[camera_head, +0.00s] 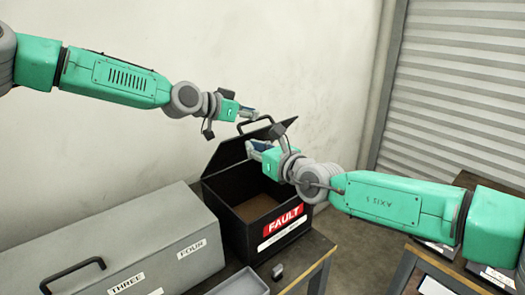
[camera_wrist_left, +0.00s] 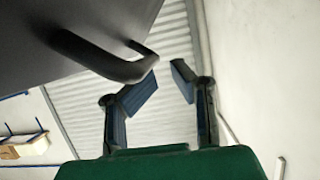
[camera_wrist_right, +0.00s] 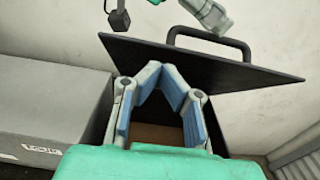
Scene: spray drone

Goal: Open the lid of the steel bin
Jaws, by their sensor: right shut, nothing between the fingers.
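The black bin (camera_head: 238,222) with a red FAULT label stands on the table; its lid (camera_head: 230,153) is raised at a slant, showing a brown floor inside. A black handle (camera_head: 254,121) sits on the lid; the lid (camera_wrist_right: 200,68) and handle (camera_wrist_right: 208,37) show in the right wrist view. My left gripper (camera_head: 250,113) is above the lid by the handle, fingers apart; the left wrist view shows the handle (camera_wrist_left: 105,62) beside its fingers (camera_wrist_left: 166,76), contact unclear. My right gripper (camera_head: 250,147) is shut and empty, at the lid's underside over the opening; touching cannot be told.
A long grey box (camera_head: 115,240) labelled THREE and FOUR, with a black handle, stands left of the bin. A grey tray (camera_head: 240,284) and a small metal piece (camera_head: 277,271) lie in front. Another table (camera_head: 420,262) is at right; a wall stands behind.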

